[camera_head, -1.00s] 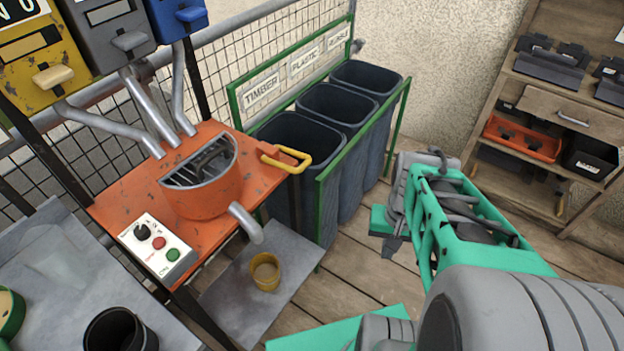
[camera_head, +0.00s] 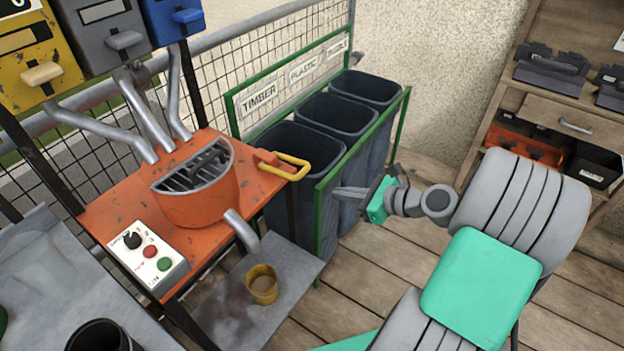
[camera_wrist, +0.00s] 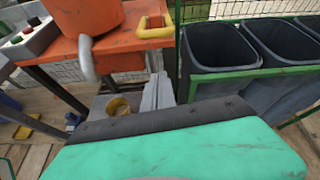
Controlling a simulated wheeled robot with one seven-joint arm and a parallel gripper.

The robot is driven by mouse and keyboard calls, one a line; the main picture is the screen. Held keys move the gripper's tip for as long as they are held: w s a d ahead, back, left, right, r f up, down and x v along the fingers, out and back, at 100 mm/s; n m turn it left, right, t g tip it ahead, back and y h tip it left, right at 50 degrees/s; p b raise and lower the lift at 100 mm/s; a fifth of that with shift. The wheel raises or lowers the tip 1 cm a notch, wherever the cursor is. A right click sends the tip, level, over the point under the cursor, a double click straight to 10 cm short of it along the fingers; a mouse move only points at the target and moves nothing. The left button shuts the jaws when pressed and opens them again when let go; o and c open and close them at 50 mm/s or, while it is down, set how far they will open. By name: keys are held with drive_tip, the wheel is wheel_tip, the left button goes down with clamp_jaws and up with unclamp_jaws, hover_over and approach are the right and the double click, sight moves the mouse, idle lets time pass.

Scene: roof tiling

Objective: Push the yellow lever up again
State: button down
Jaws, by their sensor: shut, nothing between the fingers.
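A yellow box (camera_head: 35,50) at the upper left carries a cream lever (camera_head: 42,73). My gripper (camera_head: 338,192) is shut and empty, pointing left. It is apart from the yellow handle, to its right and lower in the head picture. Its grey fingers (camera_wrist: 156,90) show together in the wrist view, below the handle.
A control box (camera_head: 148,262) with a knob and buttons sits on the orange table (camera_head: 110,215). A yellow cup (camera_head: 262,284) stands below the drum's spout (camera_head: 240,230). Bins (camera_head: 310,150) in a green frame (camera_head: 319,215) stand behind my gripper. Grey and blue boxes hang above.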

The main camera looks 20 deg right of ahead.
drive_tip(key=shift+m, duration=0.7)
drive_tip(key=b+x, duration=0.2)
drive_tip(key=x, duration=0.8)
wheel_tip(320, 180, up, 4)
drive_tip(key=shift+w+a+f+p, duration=0.1)
drive_tip(key=shift+a+p, duration=0.05)
drive_tip(key=shift+p, duration=0.35)
